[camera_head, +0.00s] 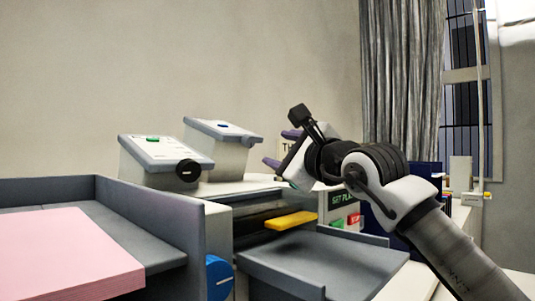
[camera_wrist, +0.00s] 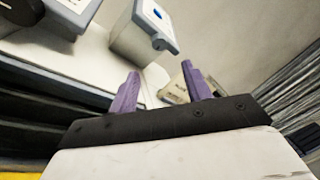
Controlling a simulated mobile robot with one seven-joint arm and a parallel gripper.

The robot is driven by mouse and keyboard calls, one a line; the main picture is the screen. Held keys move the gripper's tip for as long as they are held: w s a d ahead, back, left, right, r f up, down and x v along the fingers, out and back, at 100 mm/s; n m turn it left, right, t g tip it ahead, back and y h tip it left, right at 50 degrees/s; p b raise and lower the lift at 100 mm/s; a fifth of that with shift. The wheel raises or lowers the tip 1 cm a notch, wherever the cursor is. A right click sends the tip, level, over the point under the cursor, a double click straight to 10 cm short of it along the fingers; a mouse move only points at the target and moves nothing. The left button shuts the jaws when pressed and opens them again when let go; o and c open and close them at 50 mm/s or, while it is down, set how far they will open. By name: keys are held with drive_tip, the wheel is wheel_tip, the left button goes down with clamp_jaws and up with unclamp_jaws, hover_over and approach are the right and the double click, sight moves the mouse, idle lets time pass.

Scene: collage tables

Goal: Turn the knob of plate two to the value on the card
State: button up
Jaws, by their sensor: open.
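Two sloped plates stand on a pale bench in the head view. The nearer plate (camera_head: 165,152) has a green mark and a black knob (camera_head: 188,170). The farther plate (camera_head: 222,130) has a blue mark and a small grey knob (camera_head: 257,140); its knob also shows in the wrist view (camera_wrist: 158,44). I cannot read which is plate two. A cream card (camera_head: 285,150) is mostly hidden behind my gripper; only "TH" shows, and no value is legible. A sign (camera_head: 343,198) reads "SET PL". My gripper (camera_head: 280,149) is open and empty, right of the farther plate and apart from it.
A grey tray with a pink sheet (camera_head: 70,255) fills the front left. A blue disc (camera_head: 219,278), a yellow bar (camera_head: 291,221) and a grey open tray (camera_head: 320,262) lie below the bench. Green and red buttons (camera_head: 355,220) sit under the sign. A curtain (camera_head: 400,80) hangs behind.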

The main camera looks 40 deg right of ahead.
drive_tip(key=shift+v, duration=1.2)
drive_tip(key=shift+d+r+p, duration=0.15)
drive_tip(key=shift+r+p, duration=0.05)
drive_tip(key=shift+p, duration=0.15)
drive_tip(key=d+r+m+y+p, duration=0.2)
drive_tip(key=m+p, duration=0.1)
drive_tip(key=p, duration=0.4)
drive_tip(key=m+g+y+p, duration=0.1)
drive_tip(key=m+y+p, duration=0.25)
drive_tip(key=p, duration=1.15)
approach(251, 142)
drive_tip(key=shift+m+h, duration=0.35)
drive_tip(key=w, duration=0.6)
drive_tip(key=shift+w+a+r, duration=0.25)
drive_tip(key=shift+w+a, duration=0.05)
drive_tip(key=shift+a, duration=0.05)
drive_tip(key=shift+w+f, duration=0.15)
drive_tip(key=shift+w, duration=0.5)
drive_tip(key=shift+c, duration=0.4)
